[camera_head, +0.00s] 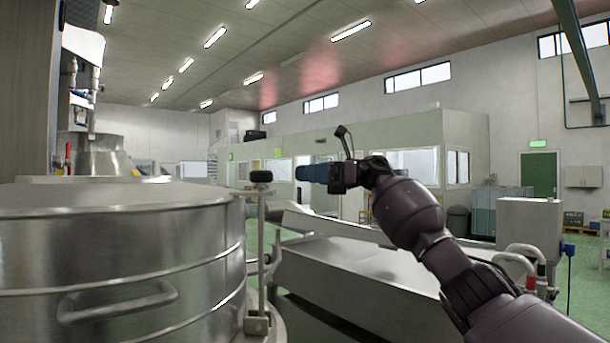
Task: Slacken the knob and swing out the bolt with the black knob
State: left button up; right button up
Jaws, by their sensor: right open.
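The black knob (261,176) sits on top of an upright metal bolt (261,225) at the right side of a large steel vessel (120,240). The bolt stands upright, its lower end at a bracket on the vessel's side. My right gripper (300,173) comes in from the right at about the knob's height. Its blue fingers point left toward the knob, with a small gap in the picture between them and it. The gripper is open and holds nothing. How far apart they are in depth is hard to tell. My left gripper is out of view.
The vessel has a curved handle (118,302) on its near side. A long steel trough (350,280) lies below my right arm. A steel cabinet (529,232) stands at the right. The air around the knob looks clear.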

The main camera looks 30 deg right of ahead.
jog(key=shift+c, duration=0.4)
jog(key=shift+d+f, duration=0.1)
jog(key=shift+f, duration=0.1)
jog(key=shift+c, duration=1.2)
jog(key=shift+m+h, duration=0.3)
jog(key=shift+m, duration=0.5)
jog(key=f, duration=0.2)
jog(key=d+f, duration=0.1)
jog(key=f, duration=0.1)
jog(key=f+p, duration=0.1)
jog(key=f, duration=0.2)
jog(key=shift+w+d, duration=0.2)
jog(key=shift+d, duration=0.15)
jog(key=c, duration=0.4)
jog(key=m+t+h+p, duration=0.3)
jog(key=m+t+h, duration=0.15)
jog(key=t, duration=0.35)
send_near(261, 254)
notch_tip(261, 254, up, 4)
jog(key=shift+m+h, duration=0.25)
jog(key=shift+h, duration=0.1)
jog(key=shift+p+x, duration=0.4)
jog(key=shift+x, duration=4.75)
